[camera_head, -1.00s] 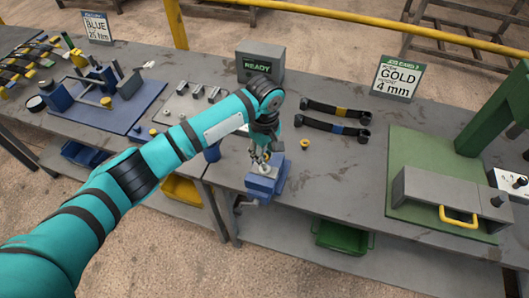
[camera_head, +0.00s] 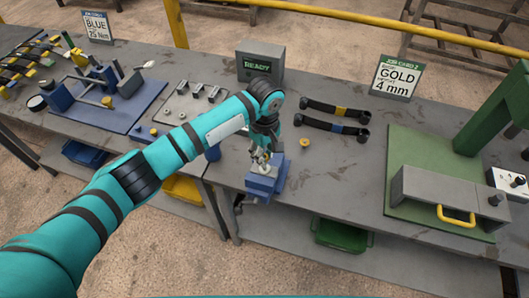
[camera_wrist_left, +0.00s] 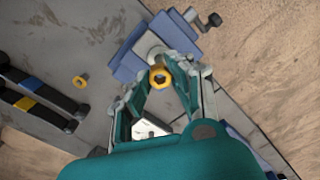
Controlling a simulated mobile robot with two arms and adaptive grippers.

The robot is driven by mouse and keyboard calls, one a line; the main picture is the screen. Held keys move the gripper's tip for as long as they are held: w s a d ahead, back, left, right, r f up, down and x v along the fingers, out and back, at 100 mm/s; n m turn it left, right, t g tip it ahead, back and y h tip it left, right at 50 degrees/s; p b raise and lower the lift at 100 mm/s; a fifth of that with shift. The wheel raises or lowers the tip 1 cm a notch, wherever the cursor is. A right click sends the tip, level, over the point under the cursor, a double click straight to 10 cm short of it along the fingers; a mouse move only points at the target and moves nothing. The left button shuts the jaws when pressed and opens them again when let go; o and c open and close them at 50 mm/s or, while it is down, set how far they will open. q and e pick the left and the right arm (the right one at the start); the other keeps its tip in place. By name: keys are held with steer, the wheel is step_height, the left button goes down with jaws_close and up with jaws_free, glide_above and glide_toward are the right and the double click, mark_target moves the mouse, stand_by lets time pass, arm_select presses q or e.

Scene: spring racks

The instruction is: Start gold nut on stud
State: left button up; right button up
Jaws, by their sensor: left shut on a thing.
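My left gripper (camera_head: 262,157) reaches down over a blue vise (camera_head: 262,184) near the front edge of the bench. In the left wrist view its fingers (camera_wrist_left: 162,78) are shut on a gold nut (camera_wrist_left: 159,76). The nut is right over a pale round part (camera_wrist_left: 157,53) at the vise jaws (camera_wrist_left: 128,68). The stud is hidden under the nut and fingers, so I cannot tell whether the nut touches it. A second gold nut (camera_head: 305,144) lies loose on the bench, and it also shows in the left wrist view (camera_wrist_left: 80,82). My right gripper is not in view.
Two dark straps, one with a yellow band (camera_head: 341,111) and one with a blue band (camera_head: 337,129), lie behind the loose nut. A GOLD 4 mm sign (camera_head: 397,77), a READY box (camera_head: 260,65) and a green press (camera_head: 440,185) stand around. The bench between vise and press is clear.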

arm_select(q)
steer(key=shift+f, duration=0.85)
steer(key=o, duration=1.5)
steer(key=shift+c, duration=0.2)
steer(key=shift+r, duration=0.1)
steer(key=shift+r+p, duration=0.5)
steer(key=shift+r, duration=2.9)
